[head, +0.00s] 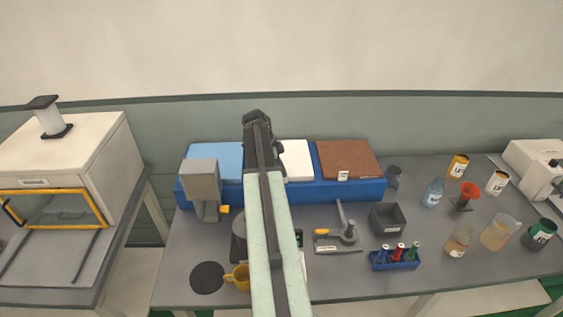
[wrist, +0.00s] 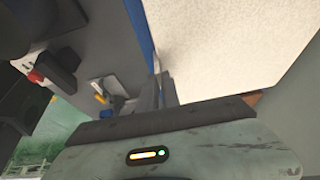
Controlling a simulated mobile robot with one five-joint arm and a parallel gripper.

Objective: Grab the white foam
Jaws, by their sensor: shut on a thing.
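The white foam (head: 298,160) is a flat white slab in the blue tray (head: 350,191), between a light blue slab (head: 229,158) and a brown slab (head: 345,160). In the head view my arm covers its left side and hides my fingertips. In the wrist view the foam (wrist: 232,45) fills the upper right, close to the lens. My gripper (wrist: 160,78) is at its left edge, with grey fingers upright there, and is shut on the foam. The far finger's contact is hidden by the foam.
A grey device (head: 201,185) stands before the tray's left end. A small lever tool (head: 340,236), a black bin (head: 388,219) and a blue rack (head: 395,261) stand in front. Bottles and beakers crowd the right. A white cabinet (head: 75,160) stands left.

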